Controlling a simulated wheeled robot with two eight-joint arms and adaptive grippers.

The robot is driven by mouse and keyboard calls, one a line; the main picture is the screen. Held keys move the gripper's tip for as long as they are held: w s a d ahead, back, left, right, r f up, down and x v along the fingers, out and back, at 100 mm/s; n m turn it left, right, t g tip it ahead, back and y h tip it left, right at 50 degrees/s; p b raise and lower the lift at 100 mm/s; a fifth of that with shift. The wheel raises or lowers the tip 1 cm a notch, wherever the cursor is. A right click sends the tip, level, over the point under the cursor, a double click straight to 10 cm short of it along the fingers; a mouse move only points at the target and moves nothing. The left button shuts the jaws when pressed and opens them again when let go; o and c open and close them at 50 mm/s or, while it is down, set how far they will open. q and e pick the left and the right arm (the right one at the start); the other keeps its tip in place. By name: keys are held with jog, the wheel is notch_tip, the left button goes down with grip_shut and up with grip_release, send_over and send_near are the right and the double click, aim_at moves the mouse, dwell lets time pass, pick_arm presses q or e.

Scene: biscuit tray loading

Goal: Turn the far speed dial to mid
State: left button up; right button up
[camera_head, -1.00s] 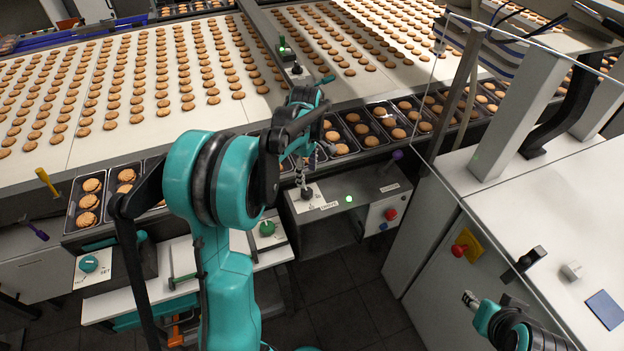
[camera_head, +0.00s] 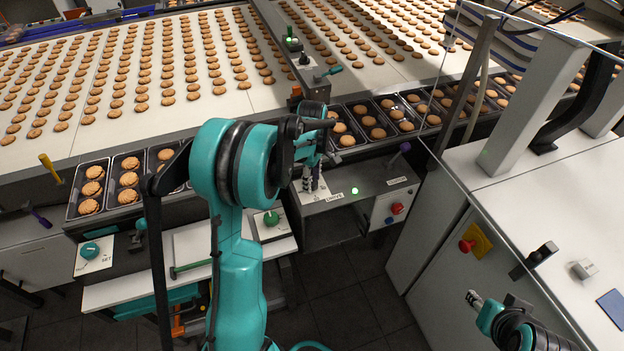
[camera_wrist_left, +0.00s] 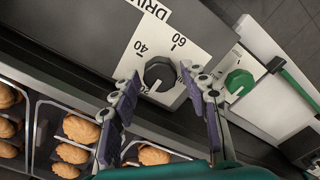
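A dark round dial (camera_wrist_left: 160,72) sits on a white scale plate marked 40 and 60 on the DRIVE box (camera_head: 335,227). In the left wrist view the two purple-padded fingers (camera_wrist_left: 159,80) stand open, one on each side of the dial, with gaps visible. A green dial (camera_wrist_left: 238,82) is beside it; it also shows in the head view (camera_head: 271,218). My right gripper (camera_head: 474,298) is far off at lower right.
A teal dial marked SET (camera_head: 90,250) is at far left. A purple-knobbed lever (camera_head: 404,148) and red button (camera_head: 397,208) are right of the DRIVE box. Biscuit trays (camera_wrist_left: 46,140) line the conveyor edge close by. A white cabinet (camera_head: 540,200) stands at right.

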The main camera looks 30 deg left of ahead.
pick_arm(q)
jog(key=c, duration=0.7)
jog(key=shift+o, duration=0.2)
jog(key=shift+m, duration=0.4)
jog(key=m, duration=0.5)
jog(key=shift+m+p, duration=0.3)
jog(key=m, duration=1.1)
jog(key=shift+m, duration=0.3)
jog(key=o, duration=1.2)
jog(key=shift+c, duration=0.2)
